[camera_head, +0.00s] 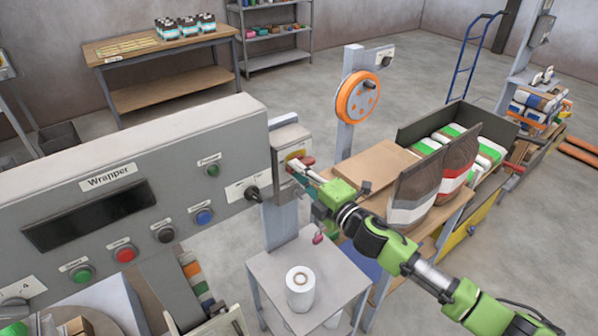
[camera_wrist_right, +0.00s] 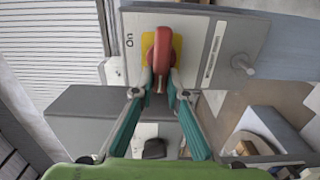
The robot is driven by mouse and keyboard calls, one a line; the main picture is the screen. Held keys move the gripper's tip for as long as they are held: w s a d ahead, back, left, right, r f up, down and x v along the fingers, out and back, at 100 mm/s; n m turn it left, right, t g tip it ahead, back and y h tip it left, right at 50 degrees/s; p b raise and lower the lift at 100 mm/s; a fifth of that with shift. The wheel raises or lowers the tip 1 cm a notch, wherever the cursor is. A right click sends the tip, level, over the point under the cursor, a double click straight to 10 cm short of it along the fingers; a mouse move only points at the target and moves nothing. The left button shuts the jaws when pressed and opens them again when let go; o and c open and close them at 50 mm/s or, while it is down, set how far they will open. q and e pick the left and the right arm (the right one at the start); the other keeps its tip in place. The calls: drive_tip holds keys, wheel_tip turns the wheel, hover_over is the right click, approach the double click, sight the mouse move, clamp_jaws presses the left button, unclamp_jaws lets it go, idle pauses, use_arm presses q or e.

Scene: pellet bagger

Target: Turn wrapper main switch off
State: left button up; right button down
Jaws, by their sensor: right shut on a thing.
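The wrapper main switch is a red handle (camera_head: 306,161) on a yellow plate, on the grey box (camera_head: 287,136) at the right end of the Wrapper panel (camera_head: 140,190). In the right wrist view the red handle (camera_wrist_right: 166,52) lies along the picture's vertical, with the yellow plate (camera_wrist_right: 147,46) behind it and "On" printed to its left. My right gripper (camera_wrist_right: 160,88) is shut on the near end of the handle, a teal finger on each side. It also shows in the head view (camera_head: 301,176), partly covering the switch. My left gripper is not in view.
The panel carries several buttons and a black knob (camera_head: 252,193) close to my right gripper. A small stand (camera_head: 330,275) with a white roll (camera_head: 300,288) is below. Filled bags (camera_head: 430,178) and a cardboard box stand on a bench to the right, close to my right arm.

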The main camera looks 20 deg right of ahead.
drive_tip(key=shift+r+n, duration=0.1)
drive_tip(key=shift+n, duration=0.2)
drive_tip(key=c, duration=2)
unclamp_jaws()
drive_tip(key=shift+w+a, duration=0.1)
drive_tip(key=shift+f, duration=0.2)
drive_tip(key=v, duration=1.2)
drive_tip(key=shift+r, duration=0.1)
